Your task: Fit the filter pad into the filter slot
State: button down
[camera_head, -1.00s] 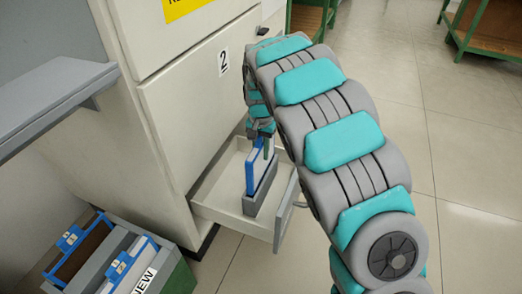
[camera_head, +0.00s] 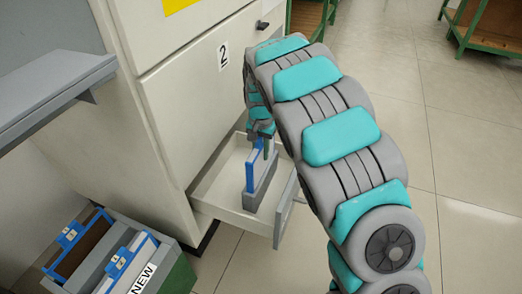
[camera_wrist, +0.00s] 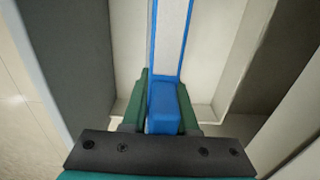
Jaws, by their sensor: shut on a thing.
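The filter pad (camera_head: 250,173) is a thin upright panel with a blue frame. It stands at the grey filter slot (camera_head: 262,191) in the open drawer, its lower part apparently inside and its upper part above the slot's rim. My gripper (camera_head: 262,133) is above it, mostly hidden by my arm. In the wrist view my gripper's green fingers (camera_wrist: 162,112) are shut on the pad's blue tab, and the white-faced, blue-framed pad (camera_wrist: 171,40) runs away from them. How deep the pad sits, and whether it touches the bottom, is hidden.
The drawer (camera_head: 226,216) juts from a cream cabinet (camera_head: 192,85) marked 2. A box (camera_head: 180,276) at lower left has blue-framed holders and a NEW label. A grey shelf (camera_head: 50,90) overhangs at left.

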aim_at(261, 164)
jog(key=shift+f+b, duration=0.5)
jog(key=shift+f, duration=2.65)
jog(key=c, duration=0.6)
grip_release()
jog(key=shift+r, duration=0.1)
notch_tip(261, 164, up, 8)
jog(key=shift+f, duration=0.15)
